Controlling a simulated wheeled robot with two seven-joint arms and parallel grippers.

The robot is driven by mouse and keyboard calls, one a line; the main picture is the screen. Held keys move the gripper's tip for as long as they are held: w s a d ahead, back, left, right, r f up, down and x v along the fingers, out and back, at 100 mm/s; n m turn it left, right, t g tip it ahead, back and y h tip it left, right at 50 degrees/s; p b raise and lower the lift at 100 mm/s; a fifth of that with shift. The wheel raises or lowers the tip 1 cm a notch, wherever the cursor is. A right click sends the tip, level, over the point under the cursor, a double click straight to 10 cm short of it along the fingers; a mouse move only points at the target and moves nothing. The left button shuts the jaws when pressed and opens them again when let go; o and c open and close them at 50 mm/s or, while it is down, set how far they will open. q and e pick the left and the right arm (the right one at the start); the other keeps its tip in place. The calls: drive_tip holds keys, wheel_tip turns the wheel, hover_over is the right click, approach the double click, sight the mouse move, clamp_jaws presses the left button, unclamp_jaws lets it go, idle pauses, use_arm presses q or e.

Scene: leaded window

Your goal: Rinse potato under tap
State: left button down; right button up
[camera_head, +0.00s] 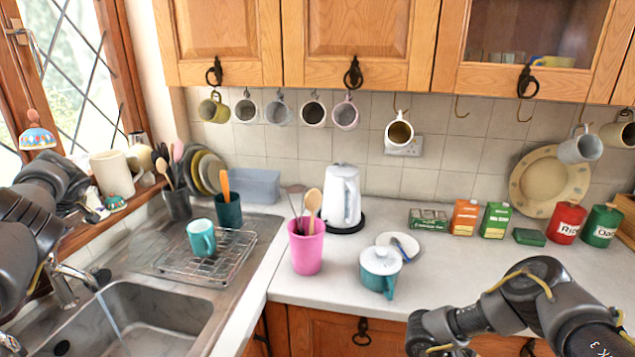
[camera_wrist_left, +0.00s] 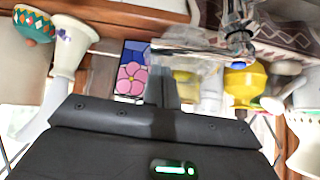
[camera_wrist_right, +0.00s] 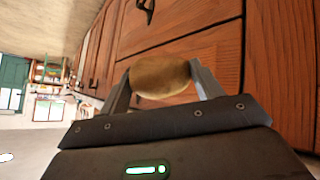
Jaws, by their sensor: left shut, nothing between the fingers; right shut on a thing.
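The potato (camera_wrist_right: 160,76) is pale brown and oval. My right gripper (camera_wrist_right: 163,82) is shut on it, in front of wooden cupboard fronts in the right wrist view. The potato is not visible in the head view, where the right forearm shows at the lower right. The metal tap (camera_head: 64,287) stands at the left edge of the sink (camera_head: 150,308). A thin pale streak, looking like running water, drops from its spout into the basin. My left gripper (camera_wrist_left: 162,88) is shut and empty near windowsill ornaments; its fingertips are not clear in the head view.
A wire rack (camera_head: 225,262) with a teal mug (camera_head: 201,238) stands on the drainer. A pink utensil pot (camera_head: 306,250), a white kettle (camera_head: 343,197) and a teal lidded pot (camera_head: 378,282) stand on the worktop. Ornaments crowd the windowsill. Worktop is clear at centre right.

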drive_tip(key=shift+d+r, duration=0.1)
drive_tip(key=shift+r, duration=0.1)
use_arm(q)
drive_tip(key=shift+s+d+p, duration=0.3)
drive_tip(key=shift+d, duration=0.4)
drive_tip(key=shift+s+d+p, duration=0.25)
drive_tip(key=shift+d+p, duration=0.05)
drive_tip(key=shift+d, duration=0.4)
use_arm(e)
drive_tip(key=shift+r, duration=0.5)
use_arm(q)
drive_tip(key=shift+f, duration=0.1)
drive_tip(key=shift+s, duration=0.1)
use_arm(e)
drive_tip(key=shift+f, duration=0.1)
